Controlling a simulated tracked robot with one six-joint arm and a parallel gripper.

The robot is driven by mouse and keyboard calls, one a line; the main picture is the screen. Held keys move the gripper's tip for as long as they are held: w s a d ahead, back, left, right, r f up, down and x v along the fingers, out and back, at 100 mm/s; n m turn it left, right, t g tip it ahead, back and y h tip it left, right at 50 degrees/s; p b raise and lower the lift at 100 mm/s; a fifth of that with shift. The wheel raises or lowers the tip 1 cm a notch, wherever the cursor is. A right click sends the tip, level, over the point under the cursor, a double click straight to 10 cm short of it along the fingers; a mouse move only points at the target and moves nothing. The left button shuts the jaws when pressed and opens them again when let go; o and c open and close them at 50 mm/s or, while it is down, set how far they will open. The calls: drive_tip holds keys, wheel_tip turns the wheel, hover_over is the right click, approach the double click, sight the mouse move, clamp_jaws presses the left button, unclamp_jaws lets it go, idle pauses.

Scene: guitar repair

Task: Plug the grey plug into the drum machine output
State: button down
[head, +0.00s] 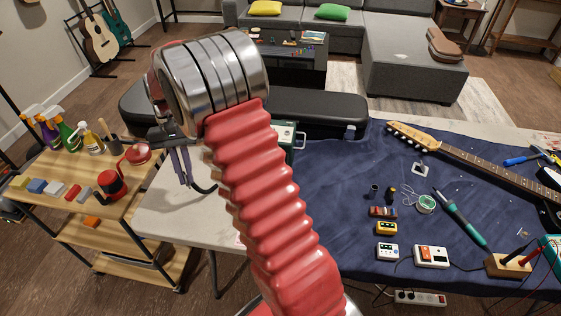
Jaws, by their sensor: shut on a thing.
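My gripper (187,183) hangs over the pale left end of the table, left of my red arm sleeve. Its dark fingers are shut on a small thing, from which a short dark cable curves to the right. This seems to be the grey plug, but its body is too small to make out. A white box with an orange-red part (431,256) and a smaller white box with dark knobs (388,251) stand at the front of the blue cloth, well to the right of my gripper. I cannot tell which is the drum machine; no output socket shows.
The blue cloth (345,205) also carries a yellow pedal (386,228), a solder spool (426,204), a green soldering iron (461,219) and a guitar (486,168). My arm partly hides a green box (290,135). A wooden cart (120,215) stands left.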

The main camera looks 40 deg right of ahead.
drive_tip(key=s+d+m+t, duration=0.2)
drive_tip(key=s+d+m, duration=0.3)
drive_tip(key=m, duration=0.5)
drive_tip(key=s+d+m+t+h, duration=0.1)
drive_tip(key=s+d+m+t, duration=0.1)
drive_tip(key=s+d+m, duration=0.3)
drive_tip(key=s+d+m+t+h, duration=0.1)
drive_tip(key=s+d+m, duration=0.5)
drive_tip(key=d+m, duration=0.6)
drive_tip(key=shift+r+m+t, duration=0.45)
drive_tip(key=shift+m+t, duration=0.25)
drive_tip(key=shift+m, duration=1.6)
drive_tip(key=shift+f, duration=0.25)
drive_tip(key=shift+f, duration=3.05)
drive_tip(key=shift+f, duration=1.1)
drive_tip(key=c, duration=1.7)
unclamp_jaws()
drive_tip(key=shift+c, duration=0.2)
